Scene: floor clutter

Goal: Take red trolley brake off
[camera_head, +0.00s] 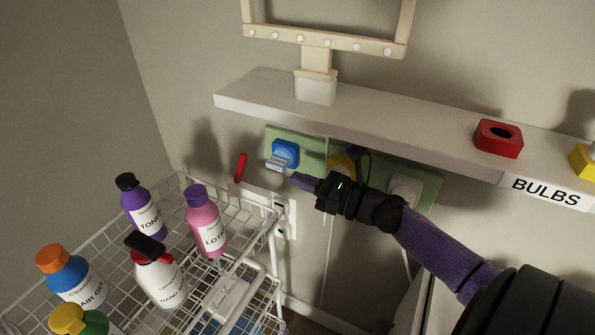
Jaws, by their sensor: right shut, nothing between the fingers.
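A white wire trolley (115,228) stands at the lower left, loaded with bottles. A red lever (240,168) stands nearly upright at the trolley's far right corner, in front of the wall; its lower mount is hard to make out. My right gripper (294,177) reaches in from the right, with purple fingers shut and empty. Its tips point left, to the right of the red lever and apart from it in the picture. My left gripper does not show.
A blue socket piece (286,151) and a yellow one (340,164) sit on a green wall panel (430,187) behind my right gripper. A pale shelf (400,126) juts out above, carrying a red holder (498,139). Bottles, including a pink one (205,222), crowd the trolley.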

